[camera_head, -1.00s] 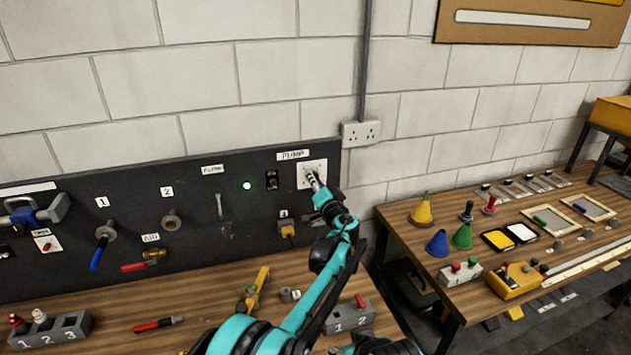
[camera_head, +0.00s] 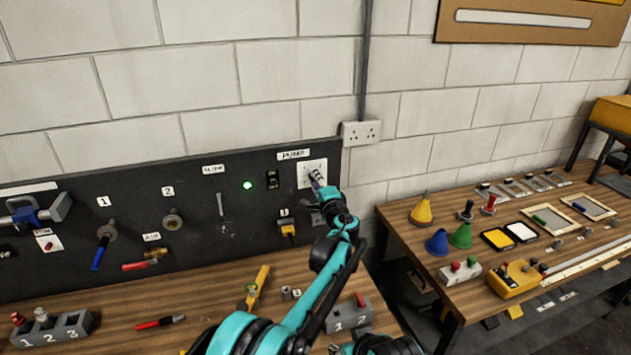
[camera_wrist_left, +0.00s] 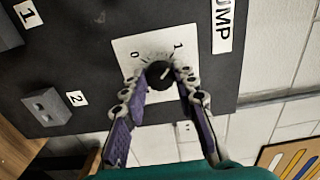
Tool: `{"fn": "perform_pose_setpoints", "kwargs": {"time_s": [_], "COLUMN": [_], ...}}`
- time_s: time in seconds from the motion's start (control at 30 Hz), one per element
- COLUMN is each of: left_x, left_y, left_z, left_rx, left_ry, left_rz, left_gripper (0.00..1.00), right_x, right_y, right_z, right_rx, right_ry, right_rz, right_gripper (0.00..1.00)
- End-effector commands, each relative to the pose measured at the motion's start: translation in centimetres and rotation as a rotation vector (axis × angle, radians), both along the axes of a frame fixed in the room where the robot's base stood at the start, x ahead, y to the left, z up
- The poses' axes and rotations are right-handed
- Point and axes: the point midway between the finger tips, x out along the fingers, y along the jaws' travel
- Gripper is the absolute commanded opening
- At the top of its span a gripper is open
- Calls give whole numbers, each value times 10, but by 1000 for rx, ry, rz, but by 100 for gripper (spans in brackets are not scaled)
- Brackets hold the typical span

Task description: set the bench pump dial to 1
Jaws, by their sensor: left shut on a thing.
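The pump dial is a black round knob (camera_wrist_left: 159,74) on a white plate (camera_head: 305,167) under the PUMP label (camera_head: 293,155). In the left wrist view the plate is marked 0 and 1, and a white mark on the knob lies toward the side of the 1. My left gripper (camera_head: 315,178) is at the plate, its fingers on both sides of the knob and shut on it. The fingers mostly hide the knob in the head view. My right gripper does not show.
A dark switch (camera_head: 272,180) and a lit green lamp (camera_head: 247,185) are left of the plate on the black panel (camera_head: 130,200). A yellow plug (camera_head: 288,230) is below. The wooden bench holds several tools. A second table (camera_head: 400,222) stands at right.

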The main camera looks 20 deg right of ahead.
Motion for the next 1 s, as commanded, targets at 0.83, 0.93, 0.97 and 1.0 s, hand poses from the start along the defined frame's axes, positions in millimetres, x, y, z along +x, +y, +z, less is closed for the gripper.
{"fn": "perform_pose_setpoints", "kwargs": {"time_s": [0.83,0.93,0.97,1.0], "left_x": [0,-1,-2,-5], "left_y": [0,0,-1,-1], "left_z": [0,0,0,0], "left_rx": [24,24,24,24], "left_ry": [1,1,1,1], "left_rz": [-1,-1,-1,-1], "left_gripper": [49,49,49,49], "right_x": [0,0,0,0], "right_y": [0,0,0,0], "right_z": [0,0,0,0], "right_rx": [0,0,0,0], "right_ry": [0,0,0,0], "right_rz": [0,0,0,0], "right_gripper": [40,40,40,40]}}
